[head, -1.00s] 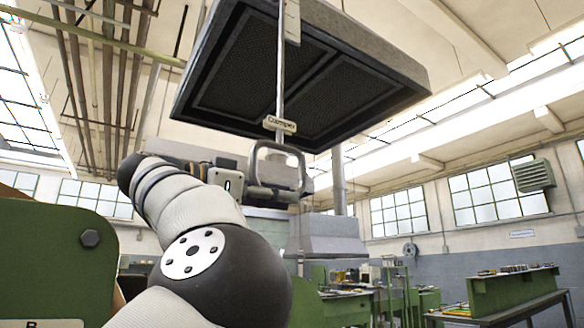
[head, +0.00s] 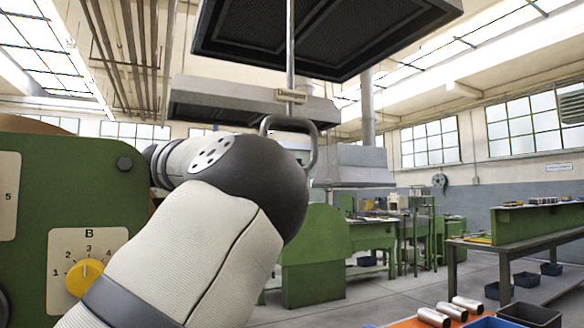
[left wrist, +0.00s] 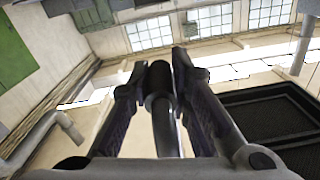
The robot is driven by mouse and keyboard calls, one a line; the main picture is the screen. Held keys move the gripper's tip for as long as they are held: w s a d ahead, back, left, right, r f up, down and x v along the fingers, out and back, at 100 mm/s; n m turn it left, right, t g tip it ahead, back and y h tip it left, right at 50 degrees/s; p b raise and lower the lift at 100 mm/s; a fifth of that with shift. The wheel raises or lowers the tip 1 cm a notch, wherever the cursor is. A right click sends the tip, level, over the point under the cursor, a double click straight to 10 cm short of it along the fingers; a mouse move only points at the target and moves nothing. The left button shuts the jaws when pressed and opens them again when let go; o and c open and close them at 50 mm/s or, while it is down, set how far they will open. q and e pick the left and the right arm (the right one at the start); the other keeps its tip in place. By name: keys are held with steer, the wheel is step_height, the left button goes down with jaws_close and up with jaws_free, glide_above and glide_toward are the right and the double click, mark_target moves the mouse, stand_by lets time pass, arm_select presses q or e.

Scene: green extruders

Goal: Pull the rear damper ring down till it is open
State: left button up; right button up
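The damper ring (head: 314,148) is a grey rounded loop under a small label plate (head: 290,96). It hangs on a thin upright rod (head: 290,45) below a dark overhead hood (head: 320,45). My left forearm and wrist hide its lower left part in the head view. In the left wrist view, the two dark fingers of my left gripper (left wrist: 170,92) close on either side of the ring's bar (left wrist: 165,130). The gripper is shut on the ring; the head view hides the fingers behind my arm. My right gripper is out of view.
A green machine panel (head: 60,190) with a yellow knob (head: 85,272) stands close at left. An orange surface with metal cylinders (head: 450,308) and a dark bin (head: 530,315) is at lower right. Green workbenches stand farther back, with open floor between.

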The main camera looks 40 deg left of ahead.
mark_target(291, 122)
arm_select(q)
steer(key=o, duration=0.5)
steer(key=shift+f, duration=0.4)
steer(key=shift+c, duration=0.2)
steer(key=shift+a, duration=0.1)
steer(key=shift+w, duration=0.1)
step_height(291, 122, up, 10)
steer(key=shift+w, duration=0.1)
